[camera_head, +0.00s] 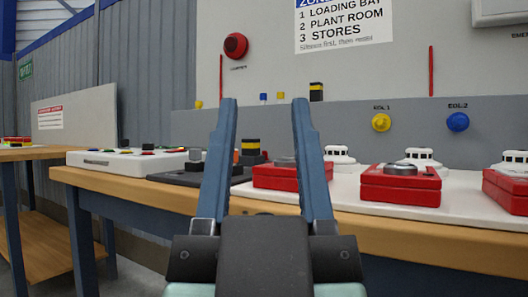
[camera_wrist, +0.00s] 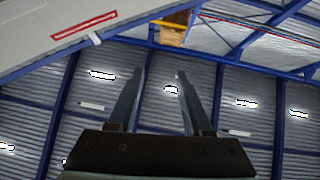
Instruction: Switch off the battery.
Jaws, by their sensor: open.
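My gripper (camera_head: 265,102) is open and empty, its two blue-grey fingers pointing up in front of the bench. In the wrist view the gripper (camera_wrist: 160,73) faces the roof with nothing between its fingers. No part is legibly marked as the battery or its switch. A round red knob (camera_head: 236,45) is on the grey wall panel, up and left of the fingertips; its small label is unreadable. A yellow knob (camera_head: 381,122) labelled EOL 1 and a blue knob (camera_head: 457,121) labelled EOL 2 are to the right. The fingers hide part of the bench and panel.
The wooden bench (camera_head: 440,246) carries a white console (camera_head: 105,163), a dark plate with a black and yellow-orange stack (camera_head: 250,150), and several red boxes, one with a grey disc (camera_head: 400,186). White domed detectors (camera_head: 422,158) stand behind. Another table (camera_head: 30,153) is at left.

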